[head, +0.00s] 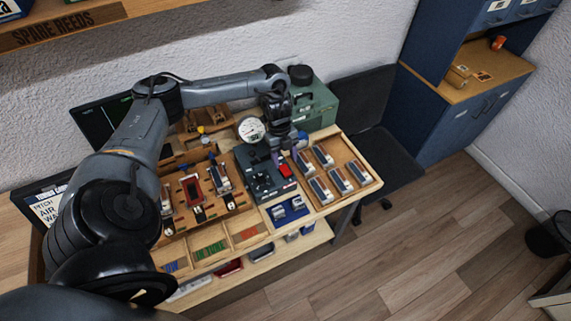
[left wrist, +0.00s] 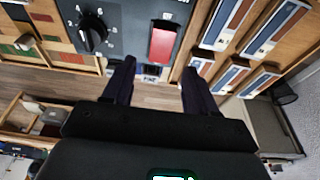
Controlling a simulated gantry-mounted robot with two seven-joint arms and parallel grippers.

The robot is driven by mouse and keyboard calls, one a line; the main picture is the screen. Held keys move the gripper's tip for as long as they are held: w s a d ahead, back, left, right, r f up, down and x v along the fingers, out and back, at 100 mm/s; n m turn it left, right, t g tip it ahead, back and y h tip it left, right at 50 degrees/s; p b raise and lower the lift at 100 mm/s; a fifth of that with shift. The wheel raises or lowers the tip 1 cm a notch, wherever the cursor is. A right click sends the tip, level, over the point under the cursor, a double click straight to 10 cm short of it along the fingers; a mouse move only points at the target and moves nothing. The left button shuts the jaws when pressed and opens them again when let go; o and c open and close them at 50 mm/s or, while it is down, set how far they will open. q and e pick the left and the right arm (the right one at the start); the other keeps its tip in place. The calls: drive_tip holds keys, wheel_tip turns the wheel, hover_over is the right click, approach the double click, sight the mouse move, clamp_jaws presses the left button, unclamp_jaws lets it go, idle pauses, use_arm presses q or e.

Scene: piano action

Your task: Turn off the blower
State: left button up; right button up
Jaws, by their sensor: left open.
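A dark grey control panel (head: 262,182) stands in the middle of the bench in the head view. It carries a red rocker switch (head: 286,171) and a black rotary knob. In the left wrist view the red switch (left wrist: 163,42) lies beyond the fingertips, roughly between them, and the knob (left wrist: 93,32) is to its left. My left gripper (head: 288,156) is above the panel, close to the switch. Its two dark fingers (left wrist: 158,68) are apart with nothing between them. Whether they touch the panel cannot be told. My right gripper is not in view.
A round white gauge (head: 250,129) stands behind the panel, with a green box (head: 316,107) at the back right. A wooden tray (head: 358,176) of several reed blocks is right of the panel. Labelled bins (head: 210,250) line the front.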

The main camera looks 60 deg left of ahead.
sight(283, 166)
use_arm(q)
drive_tip(key=p+v, duration=0.2)
drive_tip(key=v, duration=0.4)
drive_tip(key=shift+r, duration=0.4)
